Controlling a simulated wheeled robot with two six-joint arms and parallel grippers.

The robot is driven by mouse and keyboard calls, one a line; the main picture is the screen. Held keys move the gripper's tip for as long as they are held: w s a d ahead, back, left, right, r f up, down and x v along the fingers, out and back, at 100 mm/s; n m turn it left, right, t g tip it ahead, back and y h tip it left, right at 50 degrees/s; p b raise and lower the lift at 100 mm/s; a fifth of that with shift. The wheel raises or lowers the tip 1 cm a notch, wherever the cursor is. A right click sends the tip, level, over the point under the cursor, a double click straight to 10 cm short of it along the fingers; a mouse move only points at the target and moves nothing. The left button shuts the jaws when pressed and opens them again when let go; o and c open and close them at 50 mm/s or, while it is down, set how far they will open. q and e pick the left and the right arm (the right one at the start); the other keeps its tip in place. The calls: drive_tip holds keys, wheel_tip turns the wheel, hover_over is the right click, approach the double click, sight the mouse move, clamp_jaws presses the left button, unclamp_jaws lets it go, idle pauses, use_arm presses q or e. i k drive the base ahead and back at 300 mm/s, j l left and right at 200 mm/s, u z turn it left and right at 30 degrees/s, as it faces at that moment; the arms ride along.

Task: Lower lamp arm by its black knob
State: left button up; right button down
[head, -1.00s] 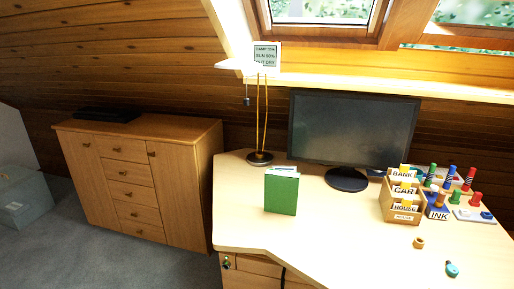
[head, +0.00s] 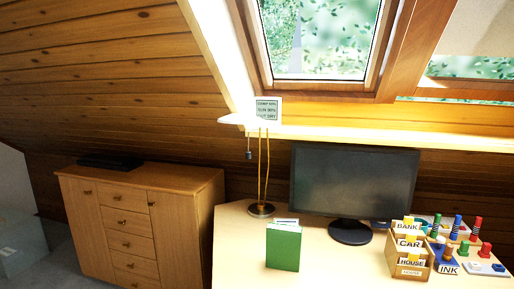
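The desk lamp (head: 263,170) stands at the back left of the desk, left of the monitor. It has a dark round base (head: 261,209) and two thin yellow upright rods. Its top is at the height of the white ledge, by a small sign. A small dark knob (head: 249,155) hangs at the left of the rods near the top. The lamp arm's upper part is hard to tell apart from the ledge. Neither of my grippers is in view.
A green book box (head: 284,247) stands in front of the lamp on the desk (head: 233,245). The monitor (head: 353,183) is to the lamp's right. A labelled card box (head: 408,268) and colored pegs stand at the right. A wooden cabinet (head: 150,228) is at the left.

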sight(248, 154)
drive_tip(key=i+j+z, duration=0.15)
drive_tip(key=z, duration=0.25)
drive_tip(key=i+j+z, duration=0.25)
drive_tip(key=z, duration=0.15)
drive_tip(key=i+j+z, duration=0.2)
drive_tip(key=z, duration=0.2)
